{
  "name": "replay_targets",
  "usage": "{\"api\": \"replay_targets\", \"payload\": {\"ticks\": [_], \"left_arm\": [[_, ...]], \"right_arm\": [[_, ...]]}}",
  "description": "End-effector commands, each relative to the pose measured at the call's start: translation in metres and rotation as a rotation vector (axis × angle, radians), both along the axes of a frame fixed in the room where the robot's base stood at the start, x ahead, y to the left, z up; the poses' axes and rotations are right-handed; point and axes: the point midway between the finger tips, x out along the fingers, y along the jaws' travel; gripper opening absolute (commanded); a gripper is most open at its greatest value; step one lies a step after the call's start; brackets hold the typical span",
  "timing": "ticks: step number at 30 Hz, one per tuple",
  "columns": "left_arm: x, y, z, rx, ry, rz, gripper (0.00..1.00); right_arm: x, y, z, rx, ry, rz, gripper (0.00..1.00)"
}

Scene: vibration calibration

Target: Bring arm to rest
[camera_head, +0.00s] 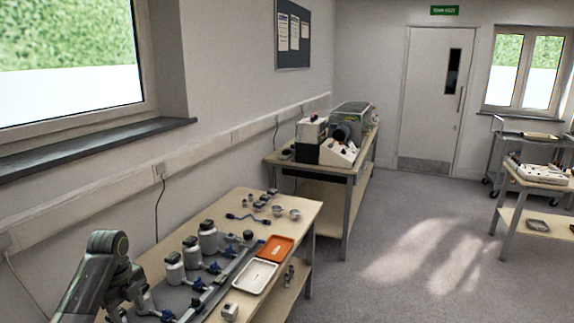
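My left arm (105,255) comes in at the lower left and bends over the near left end of the front workbench (297,215). Its gripper cannot be made out, as the arm runs down toward the bottom edge. My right arm and gripper are not in the view. Beside the arm, several white bottles with dark caps (208,237) stand upright in a row on the bench with blue fittings at their bases.
A white tray (255,277) and an orange tray (276,249) lie near the bench's right edge. A blue cable (247,218) and small metal parts lie behind. A second bench with machines (338,152) stands farther back.

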Motion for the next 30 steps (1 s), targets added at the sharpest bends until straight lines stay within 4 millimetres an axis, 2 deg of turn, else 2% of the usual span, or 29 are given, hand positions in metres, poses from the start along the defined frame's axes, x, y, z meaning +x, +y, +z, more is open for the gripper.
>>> {"api": "replay_targets", "payload": {"ticks": [5,11,16,20,24,30], "left_arm": [[-0.014,-0.005,-0.023,0.014,-0.011,0.082,0.50],[-0.037,-0.012,-0.054,0.030,-0.032,0.209,0.50],[-0.069,-0.022,-0.085,0.039,-0.061,0.364,0.50],[-0.110,-0.033,-0.116,0.033,-0.098,0.548,0.50],[-0.162,-0.047,-0.139,0.010,-0.149,0.789,0.50],[-0.239,-0.064,-0.151,-0.053,-0.220,1.157,0.50]], "right_arm": [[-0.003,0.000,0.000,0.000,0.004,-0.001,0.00],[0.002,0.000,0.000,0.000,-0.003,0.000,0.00],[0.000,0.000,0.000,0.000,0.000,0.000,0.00],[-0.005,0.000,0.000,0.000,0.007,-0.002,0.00],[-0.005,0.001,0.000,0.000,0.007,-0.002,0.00],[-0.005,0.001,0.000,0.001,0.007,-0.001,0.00]]}}
